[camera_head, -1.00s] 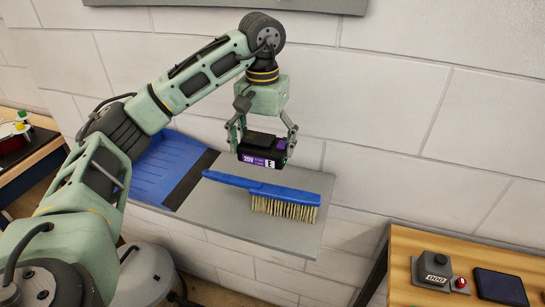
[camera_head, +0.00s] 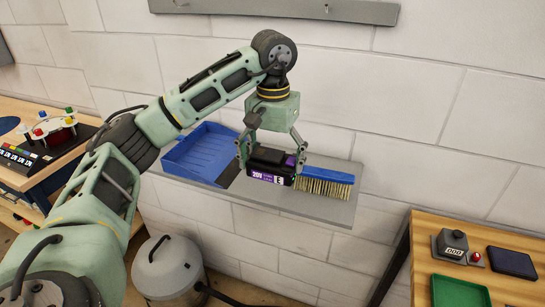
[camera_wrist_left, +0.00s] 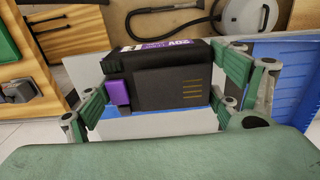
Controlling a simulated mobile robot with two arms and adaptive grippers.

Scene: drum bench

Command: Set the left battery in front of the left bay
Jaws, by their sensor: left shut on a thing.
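My left gripper (camera_head: 271,160) is shut on a black battery (camera_head: 268,160) with a purple label marked 20V and the letter E. It holds the battery in the air, in front of a grey wall shelf. In the left wrist view the battery (camera_wrist_left: 165,75) sits between the gripper's green fingers (camera_wrist_left: 160,85), with its purple latch (camera_wrist_left: 118,93) at the left. No battery bay can be made out in these frames. My right gripper is not in view.
The shelf (camera_head: 250,205) bears a blue dustpan (camera_head: 203,150) and a blue brush (camera_head: 325,182) partly behind the battery. A bench (camera_head: 35,178) with coloured knobs stands left. A wooden table (camera_head: 425,265) with a counter box (camera_head: 452,243) and green tray (camera_head: 460,291) stands right. A grey canister (camera_head: 168,267) stands below.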

